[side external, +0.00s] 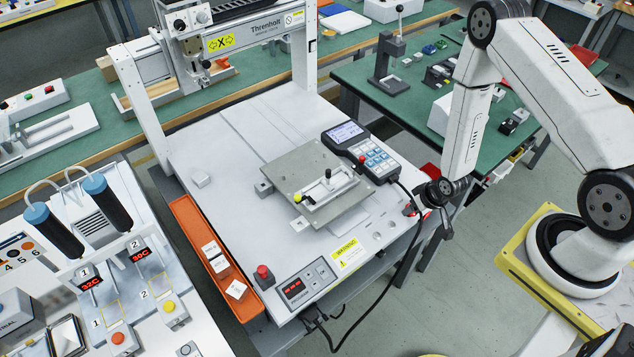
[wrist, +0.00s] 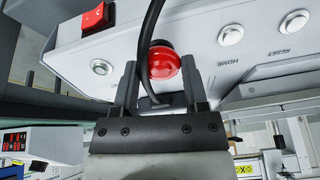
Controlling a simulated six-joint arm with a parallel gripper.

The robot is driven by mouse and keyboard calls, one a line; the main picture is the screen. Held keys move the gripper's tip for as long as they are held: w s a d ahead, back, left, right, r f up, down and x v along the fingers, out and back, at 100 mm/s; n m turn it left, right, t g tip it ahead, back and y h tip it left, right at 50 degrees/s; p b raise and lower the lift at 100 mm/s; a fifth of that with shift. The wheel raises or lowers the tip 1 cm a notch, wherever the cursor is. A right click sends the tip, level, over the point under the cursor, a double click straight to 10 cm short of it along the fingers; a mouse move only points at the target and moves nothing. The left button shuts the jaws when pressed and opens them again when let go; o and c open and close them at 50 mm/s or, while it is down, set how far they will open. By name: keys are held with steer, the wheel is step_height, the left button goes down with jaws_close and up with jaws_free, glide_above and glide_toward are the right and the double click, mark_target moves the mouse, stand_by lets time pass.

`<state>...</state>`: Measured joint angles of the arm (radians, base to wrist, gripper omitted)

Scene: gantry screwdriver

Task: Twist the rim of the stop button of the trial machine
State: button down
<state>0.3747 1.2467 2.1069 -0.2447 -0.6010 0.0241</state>
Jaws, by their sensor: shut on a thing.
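The red domed stop button (wrist: 167,66) sits on the pale front panel of the machine in the wrist view. My gripper (wrist: 160,64) has one finger on each side of the button and is shut on its rim. A black cable runs in front of the button and hides part of it. In the side external view my gripper (side external: 418,207) is at the right edge of the white machine (side external: 220,185). There the button is mostly hidden and small.
The panel also carries a red rocker switch (wrist: 97,17), a round button (wrist: 101,67), and the HOME (wrist: 231,35) and RESET (wrist: 293,22) buttons. The black cable (side external: 411,250) hangs from the handheld pendant (side external: 362,152). Another red knob (side external: 262,275) stands on the machine's top.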

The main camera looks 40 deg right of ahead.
steer(key=shift+m, duration=1.6)
steer(key=shift+c, duration=0.5)
jaws_free()
steer(key=shift+r, duration=0.1)
steer(key=v, duration=0.7)
steer(key=shift+r, duration=0.3)
steer(key=shift+s, duration=0.15)
